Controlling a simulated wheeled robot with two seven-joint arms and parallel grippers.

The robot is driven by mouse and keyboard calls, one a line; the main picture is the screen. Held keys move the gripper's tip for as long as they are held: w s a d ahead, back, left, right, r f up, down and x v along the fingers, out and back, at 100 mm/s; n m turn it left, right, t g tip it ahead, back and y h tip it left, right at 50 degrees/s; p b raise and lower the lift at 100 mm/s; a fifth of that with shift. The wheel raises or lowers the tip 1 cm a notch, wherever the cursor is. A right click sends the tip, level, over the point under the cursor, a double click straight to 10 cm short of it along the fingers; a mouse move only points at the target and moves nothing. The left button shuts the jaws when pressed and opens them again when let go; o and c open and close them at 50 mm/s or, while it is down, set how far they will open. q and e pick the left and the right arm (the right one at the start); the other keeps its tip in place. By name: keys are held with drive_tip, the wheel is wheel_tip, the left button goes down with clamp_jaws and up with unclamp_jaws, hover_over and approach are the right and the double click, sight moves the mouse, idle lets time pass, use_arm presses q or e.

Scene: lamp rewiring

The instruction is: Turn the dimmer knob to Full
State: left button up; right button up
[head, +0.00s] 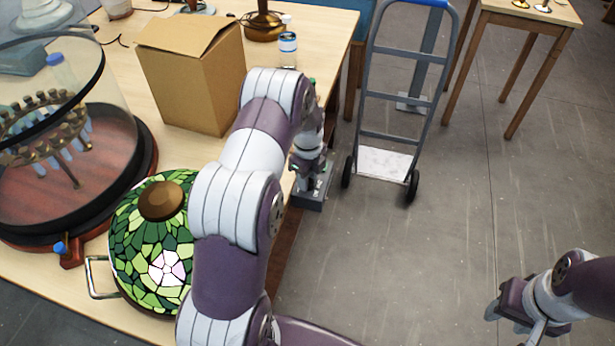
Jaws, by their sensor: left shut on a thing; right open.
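My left gripper (311,183) is at the right edge of the workbench, reached by my arm that crosses the middle of the view. It is shut on a small dark thing just above a grey block (309,202). The thing is too small and too hidden to name. I cannot make out a dimmer knob or any Full mark. My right gripper (517,318) is open and empty over the floor at the lower right.
On the workbench (215,145) are a green stained-glass lampshade (140,245), a glass-covered stand (60,195), a cardboard box (195,75) and a small jar (288,48). A hand truck (385,165) stands right of it.

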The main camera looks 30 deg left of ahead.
use_arm(q)
drive_tip(key=shift+w+r, duration=0.1)
drive_tip(key=shift+w, duration=0.05)
idle(0.3)
drive_tip(key=o, duration=1.1)
drive_tip(key=shift+c, duration=0.2)
wheel_tip(320, 180, up, 13)
drive_tip(key=b, duration=0.1)
drive_tip(key=shift+f+b, duration=0.2)
drive_tip(key=shift+b, duration=0.1)
